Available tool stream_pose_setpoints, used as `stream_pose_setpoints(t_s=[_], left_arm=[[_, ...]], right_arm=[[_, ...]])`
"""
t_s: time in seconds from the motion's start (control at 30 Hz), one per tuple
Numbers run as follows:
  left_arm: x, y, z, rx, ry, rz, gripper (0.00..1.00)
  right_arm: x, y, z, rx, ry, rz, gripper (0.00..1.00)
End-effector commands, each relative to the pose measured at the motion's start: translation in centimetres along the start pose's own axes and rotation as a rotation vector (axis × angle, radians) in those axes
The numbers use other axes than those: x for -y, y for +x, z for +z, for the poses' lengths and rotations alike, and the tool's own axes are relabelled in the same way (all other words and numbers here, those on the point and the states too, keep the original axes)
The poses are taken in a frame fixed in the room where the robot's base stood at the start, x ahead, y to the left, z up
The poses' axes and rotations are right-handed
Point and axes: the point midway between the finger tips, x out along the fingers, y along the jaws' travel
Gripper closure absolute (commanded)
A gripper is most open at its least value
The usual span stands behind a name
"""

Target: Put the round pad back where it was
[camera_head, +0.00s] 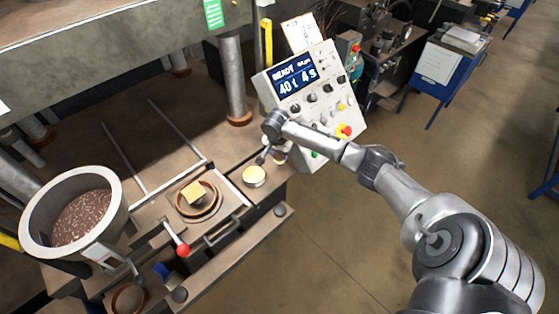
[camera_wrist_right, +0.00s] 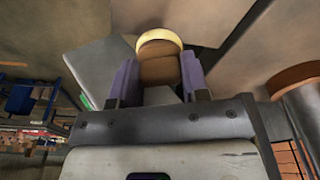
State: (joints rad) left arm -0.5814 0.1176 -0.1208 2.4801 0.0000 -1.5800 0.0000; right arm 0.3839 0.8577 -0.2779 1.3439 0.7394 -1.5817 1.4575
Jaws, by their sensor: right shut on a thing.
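The round pad (camera_head: 254,176) shows in the head view as a pale yellow disc with a darker rim, over the right end of the brown press table. In the right wrist view the pad (camera_wrist_right: 158,65) has a brown body with a pale yellow edge at the top, and it sits between the two purple-grey fingers. My right gripper (camera_head: 263,158) is shut on it; in the wrist view the gripper (camera_wrist_right: 158,80) has one finger on each side. Whether the pad touches the table cannot be told. My left gripper is not in view.
A red-knobbed lever (camera_head: 183,250) and a large grey pot (camera_head: 32,218) of brown granules are farther left. A control panel (camera_head: 322,95) and a steel column (camera_head: 236,80) stand close behind my gripper.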

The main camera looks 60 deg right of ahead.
Motion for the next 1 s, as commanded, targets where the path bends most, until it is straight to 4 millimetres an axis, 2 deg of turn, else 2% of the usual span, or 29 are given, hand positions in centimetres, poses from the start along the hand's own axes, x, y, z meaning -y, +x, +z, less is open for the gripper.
stream_pose_setpoints(t_s=[0.17, 0.5, 0.97, 1.0], left_arm=[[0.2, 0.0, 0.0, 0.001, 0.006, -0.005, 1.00], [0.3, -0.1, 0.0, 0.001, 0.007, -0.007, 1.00], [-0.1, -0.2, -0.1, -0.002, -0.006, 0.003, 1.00], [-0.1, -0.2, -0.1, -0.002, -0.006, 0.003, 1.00]], right_arm=[[0.0, 0.9, 0.1, 0.000, 0.001, 0.000, 0.77], [0.0, 4.7, 0.7, -0.001, -0.001, 0.001, 0.77], [0.0, 5.2, 0.8, 0.000, -0.001, 0.000, 0.77], [0.0, 5.3, 0.8, 0.000, -0.001, 0.000, 0.56]])
